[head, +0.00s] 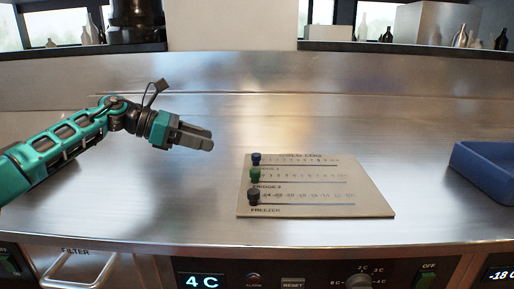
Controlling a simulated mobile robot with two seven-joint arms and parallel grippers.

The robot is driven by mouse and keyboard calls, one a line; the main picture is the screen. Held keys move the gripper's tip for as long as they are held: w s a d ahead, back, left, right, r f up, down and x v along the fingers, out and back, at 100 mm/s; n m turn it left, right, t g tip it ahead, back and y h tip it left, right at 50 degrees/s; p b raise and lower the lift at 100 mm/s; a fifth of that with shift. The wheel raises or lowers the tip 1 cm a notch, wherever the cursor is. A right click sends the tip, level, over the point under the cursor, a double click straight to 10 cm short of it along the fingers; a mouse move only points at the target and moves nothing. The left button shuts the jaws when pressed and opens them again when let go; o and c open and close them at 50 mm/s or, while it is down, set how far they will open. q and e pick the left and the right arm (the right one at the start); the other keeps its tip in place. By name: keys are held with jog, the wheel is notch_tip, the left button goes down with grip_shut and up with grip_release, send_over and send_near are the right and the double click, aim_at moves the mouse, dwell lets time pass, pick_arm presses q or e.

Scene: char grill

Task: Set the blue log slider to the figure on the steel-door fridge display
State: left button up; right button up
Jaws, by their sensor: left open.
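A beige log board (318,200) lies on the steel counter with three slider rows. The blue slider (256,158) is at the left end of the top row, by the low end of its scale. A green slider (255,174) and a dark slider (253,196) sit at the left ends of the rows below. A lit display (203,281) under the counter's front edge reads 4 C; I cannot tell which door it belongs to. My left gripper (212,140) is open and empty, above the counter, left of the blue slider and apart from it. My right gripper is not in view.
A blue bin (486,171) stands on the counter at the right. Another display (502,274) at the lower right reads about -18 C. A knob (358,281) and a reset button (293,283) are on the front panel. The counter around the board is clear.

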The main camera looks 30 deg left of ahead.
aim_at(255, 154)
pick_arm(q)
jog(key=x, duration=1.2)
jog(key=shift+d, duration=0.25)
jog(key=shift+f, duration=0.1)
grip_shut()
